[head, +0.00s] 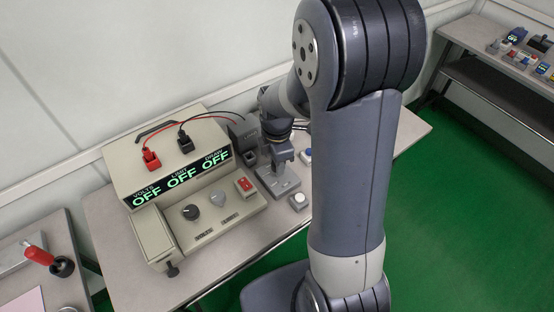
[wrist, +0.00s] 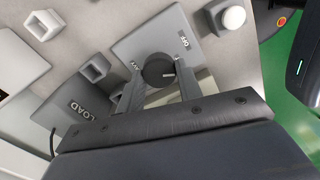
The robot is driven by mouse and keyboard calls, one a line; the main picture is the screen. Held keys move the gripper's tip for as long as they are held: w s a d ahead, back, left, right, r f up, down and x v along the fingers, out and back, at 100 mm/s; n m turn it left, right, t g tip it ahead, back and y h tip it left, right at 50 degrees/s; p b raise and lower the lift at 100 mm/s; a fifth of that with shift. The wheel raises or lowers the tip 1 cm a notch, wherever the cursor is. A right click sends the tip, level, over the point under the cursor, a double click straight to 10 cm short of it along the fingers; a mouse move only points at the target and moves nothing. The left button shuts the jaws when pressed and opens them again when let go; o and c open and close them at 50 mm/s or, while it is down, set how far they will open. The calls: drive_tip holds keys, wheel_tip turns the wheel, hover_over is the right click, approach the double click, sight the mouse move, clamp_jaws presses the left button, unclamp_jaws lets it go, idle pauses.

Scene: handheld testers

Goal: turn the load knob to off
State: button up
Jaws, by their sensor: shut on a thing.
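The load knob (wrist: 157,68) is a dark round knob on a grey plate in the wrist view. A short white mark on it points right, toward my right finger. My gripper (wrist: 160,78) is shut on the knob, one finger on each side. In the head view my gripper (head: 277,155) reaches down to the grey plate (head: 284,187), and the knob is hidden there.
A beige power supply (head: 167,180) with displays reading OFF stands left of the plate, with red and black plugs on top. A dark box marked LOAD (wrist: 84,108) is beside the plate. A white button (head: 299,199) stands close on the right. Bare table lies in front.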

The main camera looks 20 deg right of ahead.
drive_tip(key=n, duration=0.5)
idle(0.8)
drive_tip(key=o, duration=1)
wheel_tip(320, 180, up, 11)
drive_tip(key=shift+p, duration=0.3)
drive_tip(key=shift+f, duration=0.15)
wheel_tip(320, 180, down, 11)
drive_tip(key=shift+s+r+b, duration=0.1)
drive_tip(key=shift+b, duration=0.3)
